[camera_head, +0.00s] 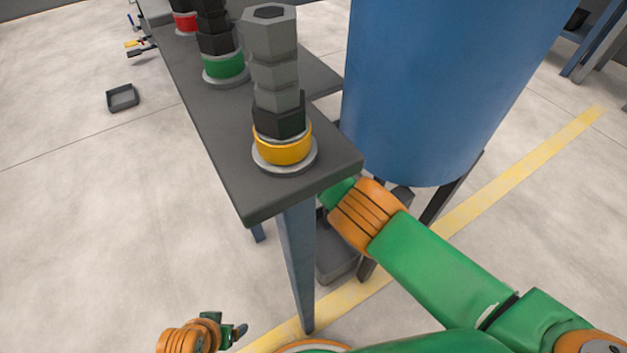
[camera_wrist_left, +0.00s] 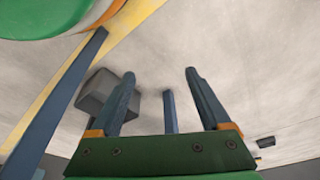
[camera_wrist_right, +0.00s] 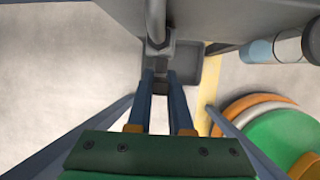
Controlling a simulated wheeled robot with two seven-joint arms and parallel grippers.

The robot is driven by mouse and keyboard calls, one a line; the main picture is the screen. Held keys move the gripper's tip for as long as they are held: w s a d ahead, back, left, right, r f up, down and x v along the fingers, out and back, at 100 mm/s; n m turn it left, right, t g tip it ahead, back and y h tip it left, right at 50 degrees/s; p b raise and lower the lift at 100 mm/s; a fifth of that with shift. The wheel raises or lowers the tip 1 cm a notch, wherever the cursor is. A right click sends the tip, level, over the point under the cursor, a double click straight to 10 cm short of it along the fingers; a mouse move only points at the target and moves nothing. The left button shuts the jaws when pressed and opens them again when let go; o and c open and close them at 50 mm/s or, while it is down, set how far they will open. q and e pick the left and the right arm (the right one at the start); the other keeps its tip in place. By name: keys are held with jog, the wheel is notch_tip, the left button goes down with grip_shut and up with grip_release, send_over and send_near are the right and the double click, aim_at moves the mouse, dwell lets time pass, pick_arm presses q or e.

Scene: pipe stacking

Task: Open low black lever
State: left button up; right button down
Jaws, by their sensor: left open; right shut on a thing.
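In the right wrist view a small black lever (camera_wrist_right: 160,87) sits between the fingertips of my right gripper (camera_wrist_right: 160,76). The gripper is shut on it, below a grey valve pipe (camera_wrist_right: 156,25) that comes down from above. In the head view my right arm reaches under the table corner and the blue tank (camera_head: 440,90), and its fingers are hidden there. My left gripper (camera_head: 240,331) is low at the bottom of the head view, away from the table. In the left wrist view its fingers (camera_wrist_left: 160,85) are apart and empty.
A grey table (camera_head: 225,130) carries stacked hexagonal pieces (camera_head: 274,60) on a yellow ring base (camera_head: 283,150), with green and red bases behind. A grey bin (camera_head: 337,262) stands on the floor below the tank. Table legs (camera_head: 297,260) are close to my right arm.

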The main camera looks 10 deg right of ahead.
jog(key=c, duration=1)
grip_release()
jog(key=shift+w+r, duration=0.2)
jog(key=shift+c, duration=0.2)
jog(key=shift+o, duration=1.1)
jog(key=shift+s+f, duration=0.1)
jog(key=shift+s, duration=0.05)
pick_arm(q)
jog(key=s+a+f+p, duration=0.2)
jog(key=s+f+p, duration=0.4)
jog(key=f+p, duration=0.1)
jog(key=shift+s+a+f+g+y, duration=0.3)
jog(key=shift+a+f+g, duration=0.1)
jog(key=shift+f, duration=0.45)
pick_arm(e)
jog(key=v, duration=0.7)
